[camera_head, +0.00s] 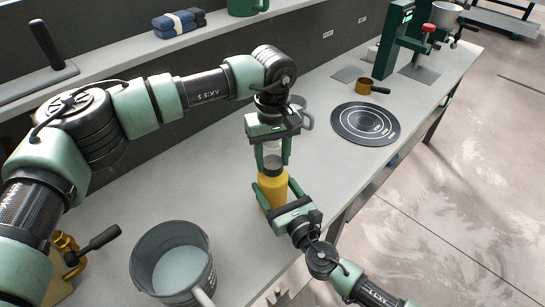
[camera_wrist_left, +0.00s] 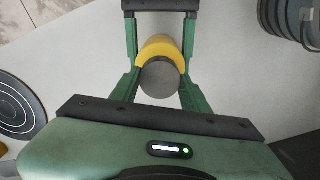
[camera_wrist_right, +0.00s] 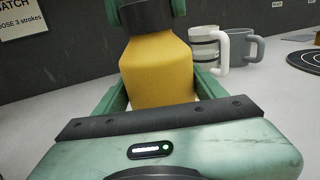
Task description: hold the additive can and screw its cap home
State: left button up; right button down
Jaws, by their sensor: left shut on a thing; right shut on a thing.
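The additive can (camera_head: 271,190) is a yellow bottle with a dark cap (camera_head: 272,165). It stands upright on the bench. My left gripper (camera_head: 273,158) points down from above and is shut on the cap, with a finger on either side in the left wrist view (camera_wrist_left: 160,88). My right gripper (camera_head: 277,188) comes from the front right and is shut on the yellow body, which fills the middle of the right wrist view (camera_wrist_right: 158,75). The cap (camera_wrist_right: 146,16) sits on the can's neck between the left fingertips; the thread is hidden.
A grey bucket (camera_head: 142,262) stands at the front left. Mugs (camera_wrist_right: 205,46) stand behind the can. The bench's front edge runs close to my right gripper.

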pick_arm(q)
jog(key=m, duration=0.7)
jog(key=shift+m, duration=0.3)
jog(key=m, duration=0.6)
jog(key=o, duration=1.3)
jog(key=shift+r, duration=2.25)
jog(key=shift+o, duration=0.2)
